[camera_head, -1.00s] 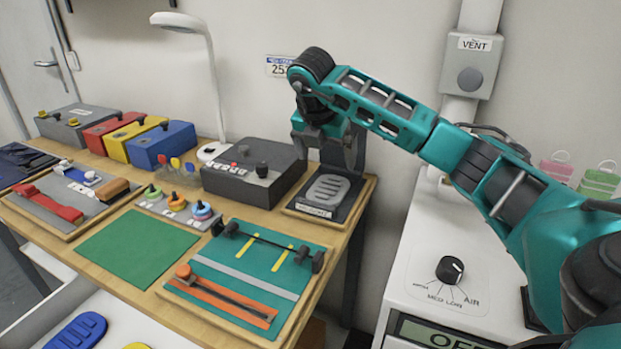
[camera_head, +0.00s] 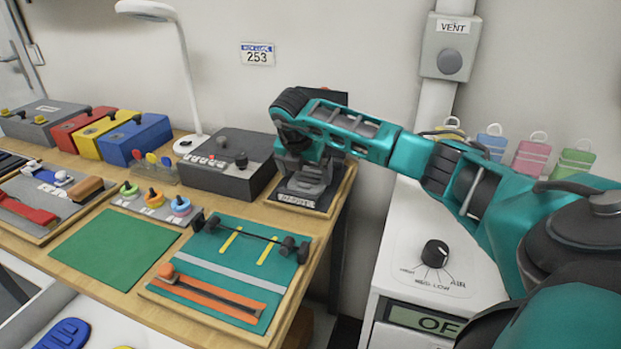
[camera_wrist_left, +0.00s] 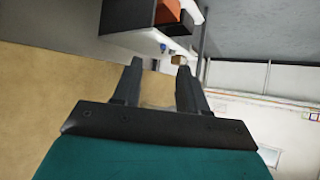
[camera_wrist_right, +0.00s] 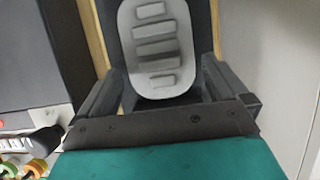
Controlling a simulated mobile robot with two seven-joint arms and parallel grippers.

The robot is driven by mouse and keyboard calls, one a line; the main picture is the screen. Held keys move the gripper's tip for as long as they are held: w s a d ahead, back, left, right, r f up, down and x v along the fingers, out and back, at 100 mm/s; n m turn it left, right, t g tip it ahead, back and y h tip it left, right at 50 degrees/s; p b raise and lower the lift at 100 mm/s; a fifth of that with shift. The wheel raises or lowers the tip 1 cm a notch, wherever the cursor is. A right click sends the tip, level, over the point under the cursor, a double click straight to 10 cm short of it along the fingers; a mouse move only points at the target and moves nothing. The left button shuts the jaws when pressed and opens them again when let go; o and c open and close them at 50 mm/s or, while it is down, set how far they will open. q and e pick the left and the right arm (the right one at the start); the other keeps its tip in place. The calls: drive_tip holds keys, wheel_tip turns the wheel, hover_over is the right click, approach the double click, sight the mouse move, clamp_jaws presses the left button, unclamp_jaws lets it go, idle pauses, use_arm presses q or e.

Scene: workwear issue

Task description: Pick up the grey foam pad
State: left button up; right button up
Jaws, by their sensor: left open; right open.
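The grey foam pad (camera_wrist_right: 155,85) has rounded ends and raised cross ribs. It lies in a dark labelled tray (camera_head: 288,198) at the right end of the wooden table. My right gripper (camera_wrist_right: 160,75) is open, with its fingers on either side of the pad's near end in the right wrist view; I cannot tell whether they touch it. In the head view the right gripper (camera_head: 305,178) is over the tray and hides much of the pad. My left gripper (camera_wrist_left: 160,72) is open and empty, away from the table items, and is not in the head view.
A dark grey control box (camera_head: 227,165) stands just left of the tray. A teal mat (camera_head: 225,262) with tools lies in front. A white vent unit (camera_head: 425,270) stands to the right. A lamp (camera_head: 187,80) rises behind. A green mat (camera_head: 112,247) is bare.

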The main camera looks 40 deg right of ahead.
sight(310, 178)
drive_tip(key=shift+x, duration=1.15)
drive_tip(key=c, duration=0.9)
